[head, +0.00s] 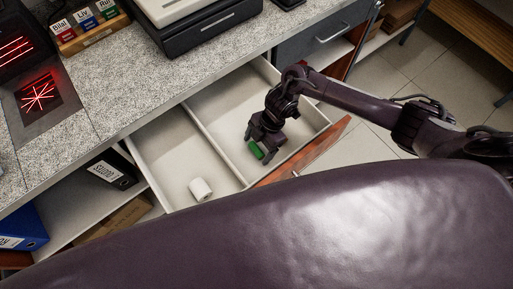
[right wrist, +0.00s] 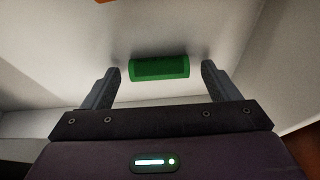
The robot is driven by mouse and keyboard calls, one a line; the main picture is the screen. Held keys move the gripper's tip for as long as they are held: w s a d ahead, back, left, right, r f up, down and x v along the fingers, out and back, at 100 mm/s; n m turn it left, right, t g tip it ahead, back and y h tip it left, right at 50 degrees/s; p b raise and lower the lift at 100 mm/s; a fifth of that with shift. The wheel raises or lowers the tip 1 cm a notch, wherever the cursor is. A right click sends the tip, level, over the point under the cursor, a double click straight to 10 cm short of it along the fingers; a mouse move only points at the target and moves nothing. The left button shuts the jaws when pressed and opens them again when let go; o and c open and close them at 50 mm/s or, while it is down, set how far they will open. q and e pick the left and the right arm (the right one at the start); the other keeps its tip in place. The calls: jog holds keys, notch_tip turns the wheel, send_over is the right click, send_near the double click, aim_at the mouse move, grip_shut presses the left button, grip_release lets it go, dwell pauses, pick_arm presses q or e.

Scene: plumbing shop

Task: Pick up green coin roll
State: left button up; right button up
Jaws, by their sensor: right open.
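The green coin roll (head: 257,151) lies in the right compartment of the open drawer (head: 228,140). In the right wrist view the green coin roll (right wrist: 159,67) lies crosswise between the two fingertips, with a gap at each end. My right gripper (head: 263,147) reaches down into that compartment with its fingers around the roll. It also shows in the right wrist view (right wrist: 160,80), open and holding nothing. My left gripper is not in view.
A white roll (head: 200,189) lies in the drawer's left compartment, past the divider (head: 212,137). The drawer's walls and wooden front (head: 303,152) surround my right gripper closely. The counter (head: 130,75) above carries a cash register (head: 205,30) and a lit red scanner (head: 38,97).

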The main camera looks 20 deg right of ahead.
jog(key=shift+c, duration=0.4)
jog(key=c, duration=1)
jog(key=shift+c, duration=0.4)
jog(key=shift+r, duration=0.15)
